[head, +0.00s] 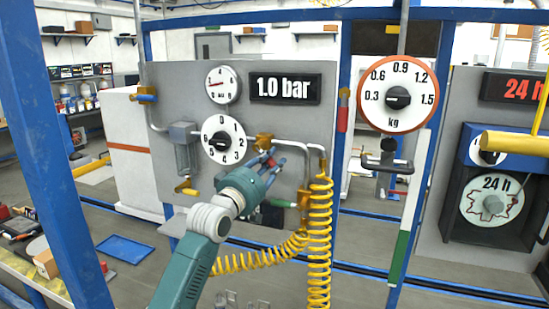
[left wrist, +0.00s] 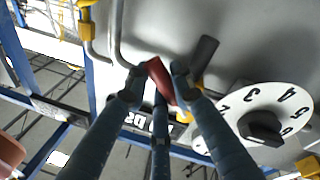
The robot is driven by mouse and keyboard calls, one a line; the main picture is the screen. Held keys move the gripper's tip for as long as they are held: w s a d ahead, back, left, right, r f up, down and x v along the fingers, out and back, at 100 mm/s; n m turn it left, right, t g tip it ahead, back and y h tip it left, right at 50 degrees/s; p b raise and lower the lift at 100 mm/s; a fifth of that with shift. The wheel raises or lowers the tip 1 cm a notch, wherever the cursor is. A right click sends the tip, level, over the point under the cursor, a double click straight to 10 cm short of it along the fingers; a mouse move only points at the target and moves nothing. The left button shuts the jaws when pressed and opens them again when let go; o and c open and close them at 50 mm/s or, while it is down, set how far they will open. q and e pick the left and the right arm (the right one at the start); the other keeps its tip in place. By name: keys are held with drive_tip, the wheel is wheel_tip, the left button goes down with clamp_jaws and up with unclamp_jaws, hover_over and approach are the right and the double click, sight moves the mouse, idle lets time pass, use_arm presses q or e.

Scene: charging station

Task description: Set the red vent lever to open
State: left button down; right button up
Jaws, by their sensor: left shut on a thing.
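The red vent lever (left wrist: 161,80) shows between my fingers in the left wrist view. In the head view only a small red part of it (head: 270,160) shows beside the fingers. My left gripper (head: 268,162) is in front of the grey panel (head: 283,122), below the 1.0 bar display (head: 286,88). It is shut on the lever, and its fingers also show in the left wrist view (left wrist: 155,85). The lever's pivot and any position marks are mostly hidden by the fingers. My right gripper is not in view.
A numbered dial with a black knob (head: 221,140) and a yellow-handled valve (head: 187,187) are left of my gripper. A brass fitting (head: 264,141) and pipe sit just above it. Coiled yellow hoses (head: 319,235) hang close on the right.

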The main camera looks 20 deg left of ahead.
use_arm(q)
drive_tip(key=shift+a+f+m+g+h+p, duration=0.1)
drive_tip(key=shift+a+f+m+g+p, duration=0.35)
drive_tip(key=shift+m, duration=1.2)
drive_tip(key=shift+a+f+m+g+h+p, duration=0.15)
drive_tip(key=shift+a+f+m+p, duration=0.55)
drive_tip(key=shift+m, duration=1)
drive_tip(key=shift+a+f+m+g+h+p, duration=0.1)
drive_tip(key=shift+a+m+g+p, duration=0.25)
drive_tip(key=shift+a+m, duration=0.9)
drive_tip(key=shift+w+d+m, duration=0.1)
drive_tip(key=shift+d+m, duration=0.3)
drive_tip(key=shift+m, duration=0.1)
drive_tip(key=c, duration=1.5)
unclamp_jaws()
drive_tip(key=shift+a, duration=0.1)
drive_tip(key=v, duration=1.2)
